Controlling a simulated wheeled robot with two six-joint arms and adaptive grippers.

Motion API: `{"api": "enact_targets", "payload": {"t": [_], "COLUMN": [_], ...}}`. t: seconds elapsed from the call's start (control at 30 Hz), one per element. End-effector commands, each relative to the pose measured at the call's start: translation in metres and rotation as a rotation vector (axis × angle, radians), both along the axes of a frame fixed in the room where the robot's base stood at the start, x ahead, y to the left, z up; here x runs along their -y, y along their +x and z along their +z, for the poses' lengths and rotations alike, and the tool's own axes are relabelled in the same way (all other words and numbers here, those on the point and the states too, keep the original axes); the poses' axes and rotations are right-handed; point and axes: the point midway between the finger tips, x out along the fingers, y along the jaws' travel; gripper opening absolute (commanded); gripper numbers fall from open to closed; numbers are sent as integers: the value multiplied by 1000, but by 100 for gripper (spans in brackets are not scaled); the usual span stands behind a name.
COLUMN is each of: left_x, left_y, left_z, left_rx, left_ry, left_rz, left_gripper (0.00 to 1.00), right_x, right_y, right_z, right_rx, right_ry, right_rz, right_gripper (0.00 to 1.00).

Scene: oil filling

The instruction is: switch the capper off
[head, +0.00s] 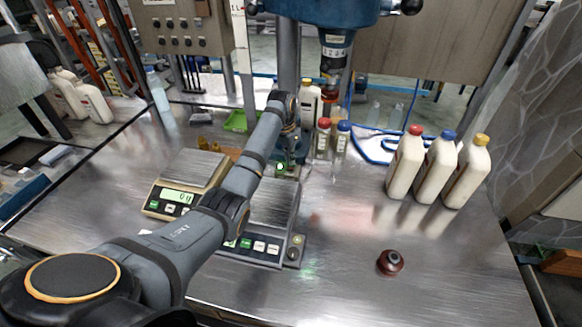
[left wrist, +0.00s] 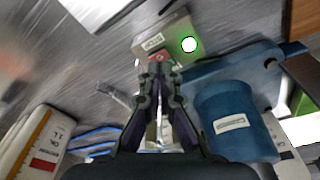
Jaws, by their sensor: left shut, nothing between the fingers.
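The capper (head: 320,12) is a blue machine head at the top centre of the head view, with a dark chuck (head: 335,50) hanging below it. A small switch box with a lit green button (head: 281,166) sits low by its column. In the left wrist view, the switch box (left wrist: 168,38) shows a lit green button (left wrist: 189,44) and a red button (left wrist: 157,56). My left gripper (left wrist: 158,70) is shut and empty, its tips at or just short of the red button; contact cannot be told. In the head view, my left gripper (head: 289,142) is partly hidden by its arm. My right gripper is not in view.
Two scales (head: 190,172) (head: 272,205) stand under and beside my left arm. Small bottles with red and blue caps (head: 323,138) (head: 342,138) stand right of the gripper. Large white bottles (head: 405,165) stand further right. A dark red round object (head: 390,262) lies on the clear front table.

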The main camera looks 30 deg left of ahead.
Motion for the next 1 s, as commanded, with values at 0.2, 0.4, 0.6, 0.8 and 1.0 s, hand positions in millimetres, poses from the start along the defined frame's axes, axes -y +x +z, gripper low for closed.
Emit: {"api": "enact_targets", "payload": {"t": [0.2, 0.4, 0.6, 0.8, 1.0], "left_x": [0, 0, 0, 0, 0], "left_y": [0, 0, 0, 0, 0], "left_z": [-2, -5, -8, -11, -14], "left_rx": [0, 0, 0, 0, -1], "left_ry": [0, 0, 0, 0, 0], "left_rz": [0, 0, 0, 0, 0], "left_gripper": [0, 0, 0, 0, 0], "right_x": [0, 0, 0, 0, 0], "right_y": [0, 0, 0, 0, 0], "right_z": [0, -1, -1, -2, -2], "right_rx": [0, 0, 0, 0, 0], "right_ry": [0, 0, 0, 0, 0], "right_rz": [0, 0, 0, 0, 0], "right_gripper": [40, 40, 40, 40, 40]}}
